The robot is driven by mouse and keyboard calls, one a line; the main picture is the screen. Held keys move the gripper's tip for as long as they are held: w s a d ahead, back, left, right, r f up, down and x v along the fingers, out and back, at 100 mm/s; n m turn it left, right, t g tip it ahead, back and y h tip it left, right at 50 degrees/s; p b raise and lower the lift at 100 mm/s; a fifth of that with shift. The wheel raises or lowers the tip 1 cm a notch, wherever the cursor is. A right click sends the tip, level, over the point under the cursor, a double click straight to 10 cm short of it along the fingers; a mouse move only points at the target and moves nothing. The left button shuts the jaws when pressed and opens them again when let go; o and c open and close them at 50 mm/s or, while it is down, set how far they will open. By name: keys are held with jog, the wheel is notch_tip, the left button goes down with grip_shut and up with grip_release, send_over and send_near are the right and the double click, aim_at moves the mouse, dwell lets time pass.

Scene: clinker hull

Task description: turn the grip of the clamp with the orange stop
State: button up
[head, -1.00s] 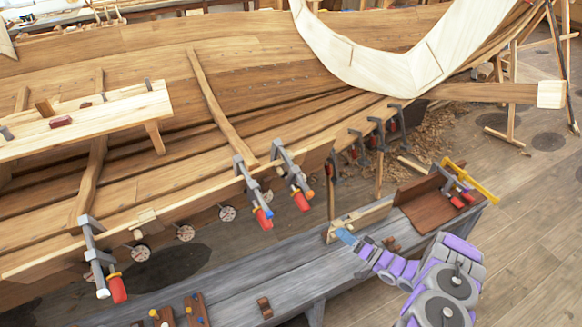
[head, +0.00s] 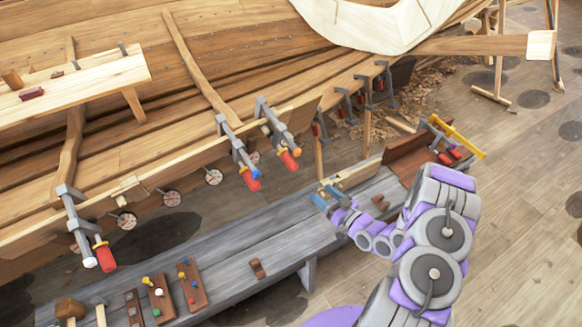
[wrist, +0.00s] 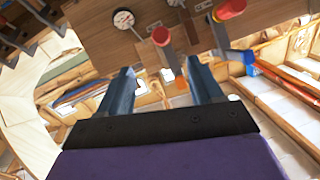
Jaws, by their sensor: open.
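The clamp with the orange stop (head: 278,130) hangs on the hull's lower plank edge, with a red grip (head: 290,160) pointing down. Its red grip (wrist: 160,37) and an orange part (wrist: 180,84) show in the wrist view, ahead of my fingers. Just left of it in the head view is a similar clamp with a blue stop (head: 238,152). In the wrist view that clamp's red grip (wrist: 229,10) is to the right. My gripper (head: 325,200) is open and empty, below and right of the orange-stop clamp, apart from it; its fingers (wrist: 160,70) are spread.
A clamp with a white stop (head: 85,230) hangs farther left. Several dark clamps (head: 362,95) line the hull to the right. A grey bench (head: 230,258) below carries pegged blocks and a mallet (head: 70,308). Open floor (head: 530,200) is at the right.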

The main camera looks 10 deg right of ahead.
aim_at(291, 166)
jog(key=b+x, duration=0.3)
jog(key=x, duration=1.4)
jog(key=shift+w, duration=0.2)
jog(key=shift+c, duration=0.3)
jog(key=c, duration=0.9)
